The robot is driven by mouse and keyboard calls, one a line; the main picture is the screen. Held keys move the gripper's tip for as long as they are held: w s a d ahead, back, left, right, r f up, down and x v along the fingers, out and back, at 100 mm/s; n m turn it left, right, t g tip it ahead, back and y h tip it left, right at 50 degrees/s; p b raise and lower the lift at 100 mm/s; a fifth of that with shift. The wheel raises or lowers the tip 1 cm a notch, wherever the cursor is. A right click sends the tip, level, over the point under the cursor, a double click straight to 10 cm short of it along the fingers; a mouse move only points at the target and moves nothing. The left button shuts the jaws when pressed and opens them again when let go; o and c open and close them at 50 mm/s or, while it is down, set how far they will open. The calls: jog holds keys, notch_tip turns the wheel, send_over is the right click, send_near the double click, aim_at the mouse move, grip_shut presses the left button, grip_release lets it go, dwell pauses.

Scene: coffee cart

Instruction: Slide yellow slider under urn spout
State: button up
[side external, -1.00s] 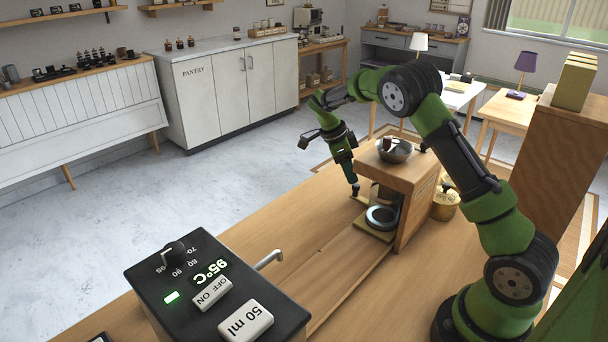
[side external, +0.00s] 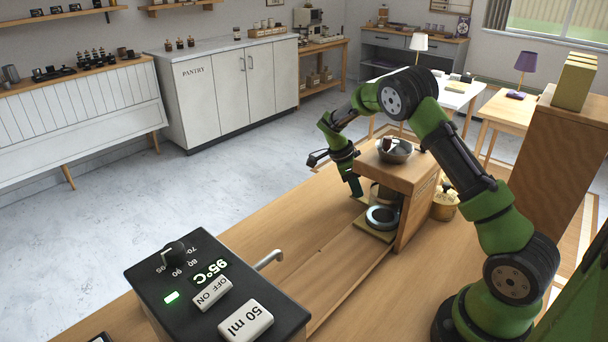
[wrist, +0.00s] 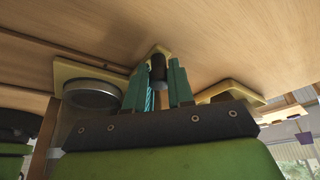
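The yellow slider (side external: 364,228) lies on the counter at the wooden stand, with a round grey-rimmed dish (side external: 381,217) on it. In the wrist view, a yellow plate (wrist: 62,72) carrying a round dish shows at left. A dark upright knob (wrist: 158,72) on a small yellow base stands between the two teal fingers of my gripper (wrist: 164,72). The fingers flank the knob closely; whether they press on it is unclear. In the side view my gripper (side external: 356,188) is low, left of the stand. The black urn (side external: 215,285) is in the foreground, its metal spout (side external: 269,259) pointing toward the counter.
The wooden stand (side external: 410,180) holds a metal bowl (side external: 395,151) on top. A gold pot (side external: 444,204) stands behind it, at right. A groove runs along the counter between the stand and urn, and that stretch is clear. Another yellow plate (wrist: 228,88) shows right of my fingers.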

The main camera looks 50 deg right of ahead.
grip_shut()
jog(key=shift+a, duration=0.15)
jog(key=a, duration=3.6)
jog(key=shift+a, duration=0.2)
jog(key=shift+a, duration=0.1)
jog(key=o, duration=0.6)
grip_release()
jog(key=shift+o, duration=0.8)
jog(key=v, duration=1.6)
jog(key=shift+r, duration=0.4)
